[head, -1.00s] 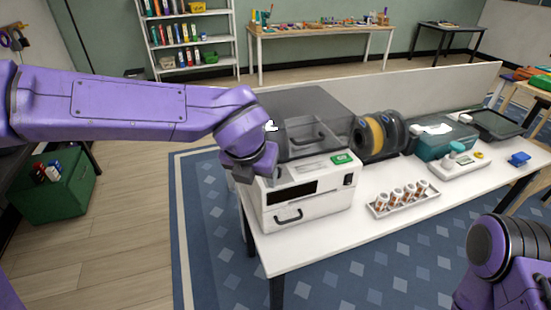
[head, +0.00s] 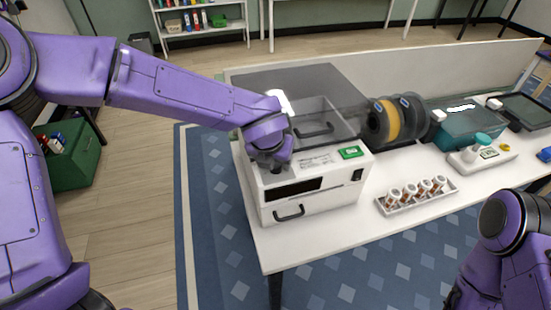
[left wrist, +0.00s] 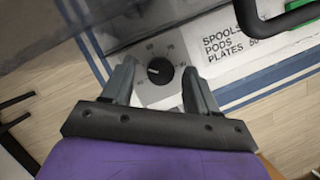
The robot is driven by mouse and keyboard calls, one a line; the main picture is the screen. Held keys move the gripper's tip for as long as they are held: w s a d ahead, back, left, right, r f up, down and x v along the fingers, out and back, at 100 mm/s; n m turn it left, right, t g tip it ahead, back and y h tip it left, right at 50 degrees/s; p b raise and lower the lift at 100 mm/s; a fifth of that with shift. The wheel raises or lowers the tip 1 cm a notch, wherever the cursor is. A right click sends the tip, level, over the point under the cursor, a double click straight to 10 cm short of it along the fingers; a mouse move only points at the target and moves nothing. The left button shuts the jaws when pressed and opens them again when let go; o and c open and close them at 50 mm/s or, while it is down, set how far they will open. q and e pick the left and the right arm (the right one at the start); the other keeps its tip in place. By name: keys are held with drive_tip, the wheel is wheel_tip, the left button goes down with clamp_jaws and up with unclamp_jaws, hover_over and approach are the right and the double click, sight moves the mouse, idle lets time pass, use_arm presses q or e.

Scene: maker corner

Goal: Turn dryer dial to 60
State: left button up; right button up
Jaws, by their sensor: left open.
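The dryer (head: 312,188) is a white box with a dark front window, a front handle and a clear lid on top, at the near left end of the white table. Its dial (left wrist: 160,71) is a black round knob on a light plate with numbers around it, seen in the left wrist view. My left gripper (left wrist: 155,88) is open, with one finger on each side of the dial; whether they touch it I cannot tell. In the head view my left gripper (head: 272,166) is over the dryer's top left and hides the dial. My right gripper is out of view.
Printed text (left wrist: 232,42) lies right of the dial. A tray of small bottles (head: 418,194) and a teal bin (head: 468,130) are to the right. Bare table shows in front of the tray.

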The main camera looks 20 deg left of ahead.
use_arm(q)
drive_tip(key=shift+w+f, duration=0.15)
drive_tip(key=shift+f, duration=0.25)
drive_tip(key=shift+r, duration=0.1)
drive_tip(key=c, duration=1)
drive_tip(key=m+p, duration=0.1)
drive_tip(key=p, duration=0.1)
drive_tip(key=m+h+p, duration=0.1)
drive_tip(key=m+p, duration=0.1)
drive_tip(key=shift+a+r+p, duration=0.1)
drive_tip(key=shift+r+p, duration=0.25)
drive_tip(key=shift+f+m+h+p, duration=0.3)
drive_tip(key=shift+m+p, duration=0.05)
drive_tip(key=shift+m, duration=0.35)
drive_tip(key=o, duration=1)
drive_tip(key=shift+f, duration=0.1)
